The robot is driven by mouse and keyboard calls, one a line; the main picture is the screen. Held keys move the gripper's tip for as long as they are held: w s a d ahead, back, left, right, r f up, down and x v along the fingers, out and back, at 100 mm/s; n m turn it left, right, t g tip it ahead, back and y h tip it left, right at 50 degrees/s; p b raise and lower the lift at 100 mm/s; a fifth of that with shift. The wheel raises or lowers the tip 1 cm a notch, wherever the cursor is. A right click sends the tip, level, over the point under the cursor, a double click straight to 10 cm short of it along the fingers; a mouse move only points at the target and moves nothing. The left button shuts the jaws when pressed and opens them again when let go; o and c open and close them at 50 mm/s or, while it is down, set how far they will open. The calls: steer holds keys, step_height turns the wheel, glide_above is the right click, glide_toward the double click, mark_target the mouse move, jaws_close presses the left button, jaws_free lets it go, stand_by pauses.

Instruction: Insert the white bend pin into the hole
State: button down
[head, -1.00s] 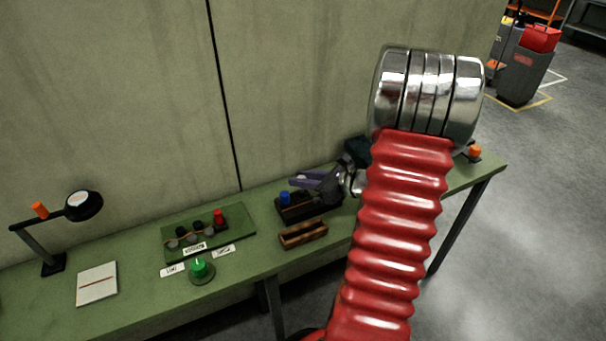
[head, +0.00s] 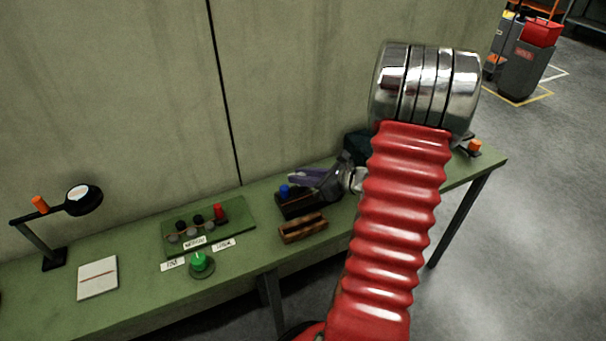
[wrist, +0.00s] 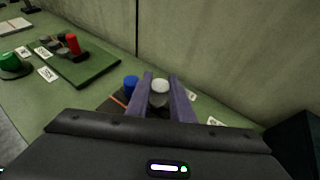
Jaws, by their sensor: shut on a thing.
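The white pin (wrist: 159,92) stands between my gripper's two purple fingers in the wrist view, with its pale rounded top showing. My gripper (wrist: 160,90) is shut on it. The blue pin (wrist: 131,84) is just left of the fingers in the wrist view. I cannot tell whether the white pin's lower end is still in the holder. The green board (head: 240,221) carries a red pin (head: 219,212) and several dark and grey round parts.
A brown wooden block (head: 303,229) lies in front of the holder. A green knob (head: 199,261) and white labels sit before the board. The concrete wall is close behind the bench.

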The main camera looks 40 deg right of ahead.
steer(key=shift+f, duration=0.25)
steer(key=shift+f, duration=0.35)
steer(key=shift+f, duration=0.3)
steer(key=shift+f, duration=0.35)
steer(key=c, duration=1.5)
jaws_free()
steer(key=shift+s, duration=0.15)
steer(key=v, duration=1.3)
steer(key=shift+s+d, duration=0.1)
steer(key=shift+s, duration=0.15)
